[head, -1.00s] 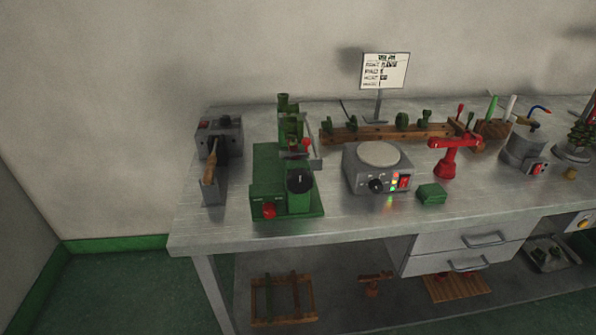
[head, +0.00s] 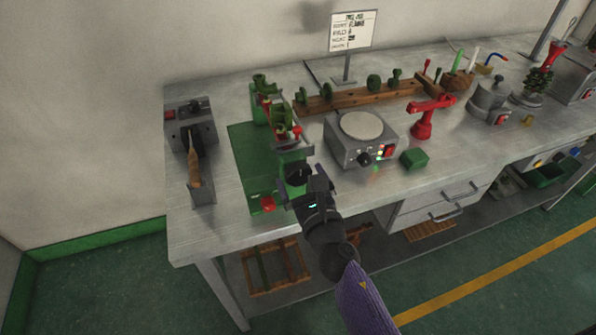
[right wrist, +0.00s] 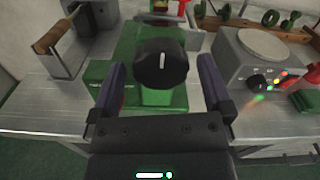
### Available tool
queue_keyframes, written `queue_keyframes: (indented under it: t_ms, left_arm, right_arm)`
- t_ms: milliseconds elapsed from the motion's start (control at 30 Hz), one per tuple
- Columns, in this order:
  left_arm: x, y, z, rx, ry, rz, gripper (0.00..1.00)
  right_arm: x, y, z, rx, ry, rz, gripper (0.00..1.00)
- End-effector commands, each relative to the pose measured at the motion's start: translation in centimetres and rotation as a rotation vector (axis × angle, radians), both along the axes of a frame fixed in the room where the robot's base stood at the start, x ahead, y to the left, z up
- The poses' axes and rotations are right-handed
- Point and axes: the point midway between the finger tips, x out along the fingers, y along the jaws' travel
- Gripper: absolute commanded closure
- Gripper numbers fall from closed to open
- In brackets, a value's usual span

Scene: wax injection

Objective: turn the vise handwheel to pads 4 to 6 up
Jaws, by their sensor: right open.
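A black round wheel (head: 299,174) with a white mark sits on the green machine (head: 250,155) at the left of the bench. I take it to be the vise handwheel. In the right wrist view the wheel (right wrist: 162,62) lies between my finger tips, its white mark near upright. My right gripper (head: 309,180) is open, one finger on each side of the wheel (right wrist: 160,80); I cannot tell whether either finger touches it. In the head view the gripper partly hides the wheel. My left gripper is not in view.
A grey box with a round plate (head: 361,125) and lit buttons stands right of the green machine. A grey device with a wooden handle (head: 193,160) stands left.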

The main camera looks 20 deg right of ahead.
Motion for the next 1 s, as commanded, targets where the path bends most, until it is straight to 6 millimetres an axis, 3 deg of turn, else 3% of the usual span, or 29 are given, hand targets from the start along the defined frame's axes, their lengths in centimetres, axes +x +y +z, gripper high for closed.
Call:
queue_keyframes:
  t_ms: [133, 400, 800, 1000]
  left_arm:
    - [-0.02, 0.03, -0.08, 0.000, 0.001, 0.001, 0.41]
    - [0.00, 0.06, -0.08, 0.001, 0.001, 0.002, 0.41]
    - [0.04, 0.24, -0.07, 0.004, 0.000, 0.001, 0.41]
    - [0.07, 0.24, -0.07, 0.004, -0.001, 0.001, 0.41]
  right_arm:
    - [1.22, 0.06, -0.03, 0.001, 0.000, 0.000, 0.00]
    - [1.39, 0.06, -0.06, 0.002, 0.001, 0.001, 0.00]
    - [1.36, 0.05, -0.07, 0.002, 0.001, 0.000, 0.84]
    - [1.36, 0.04, -0.07, 0.011, 0.001, 0.000, 0.84]
